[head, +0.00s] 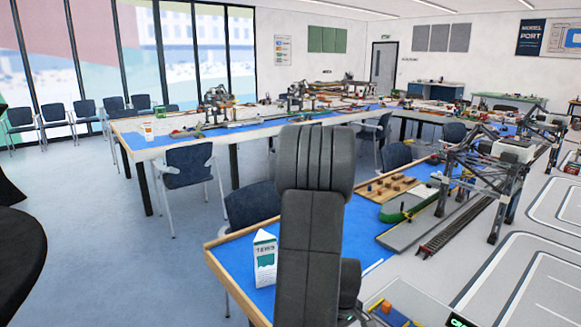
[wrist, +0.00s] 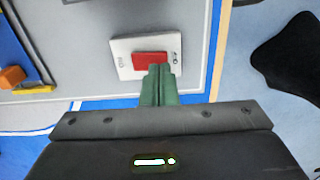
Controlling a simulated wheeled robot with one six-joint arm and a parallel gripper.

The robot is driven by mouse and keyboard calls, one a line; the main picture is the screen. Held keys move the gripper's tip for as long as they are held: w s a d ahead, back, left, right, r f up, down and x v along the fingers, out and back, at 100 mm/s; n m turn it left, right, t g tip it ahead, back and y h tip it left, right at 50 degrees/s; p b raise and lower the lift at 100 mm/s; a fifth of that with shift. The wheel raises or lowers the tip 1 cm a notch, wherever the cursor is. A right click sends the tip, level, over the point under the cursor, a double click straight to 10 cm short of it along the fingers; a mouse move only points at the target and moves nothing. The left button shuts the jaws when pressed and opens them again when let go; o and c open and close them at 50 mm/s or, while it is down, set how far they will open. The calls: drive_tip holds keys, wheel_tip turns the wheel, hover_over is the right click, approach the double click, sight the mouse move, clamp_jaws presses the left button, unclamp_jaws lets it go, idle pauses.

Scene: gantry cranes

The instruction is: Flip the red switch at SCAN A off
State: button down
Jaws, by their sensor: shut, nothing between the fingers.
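The red switch (wrist: 149,58) sits on a light plate (wrist: 122,46) on the grey table top in the wrist view. Small marks show on the plate at either side of the switch, too small to read. My gripper (wrist: 159,69) is shut and empty, its green fingers side by side. Its fingertips overlap the lower right edge of the switch in the picture; I cannot tell whether they touch it. In the head view my arm stands in front, and neither the switch nor my fingers can be made out.
An orange block (wrist: 13,75) and a yellow piece (wrist: 35,90) lie at the left in the wrist view. A white folded card (head: 264,258) stands on the near table's blue corner. A gantry crane model (head: 475,165) stands at the right. Blue chairs (head: 188,166) stand between the tables.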

drive_tip(key=shift+f+b, duration=0.8)
drive_tip(key=shift+f, duration=0.15)
drive_tip(key=shift+r, duration=0.1)
idle(0.4)
drive_tip(key=shift+r+p, duration=2.5)
drive_tip(key=shift+r, duration=1)
drive_tip(key=shift+f, duration=0.15)
wheel_tip(320, 180, down, 7)
drive_tip(key=b, duration=0.5)
drive_tip(key=shift+r, duration=0.25)
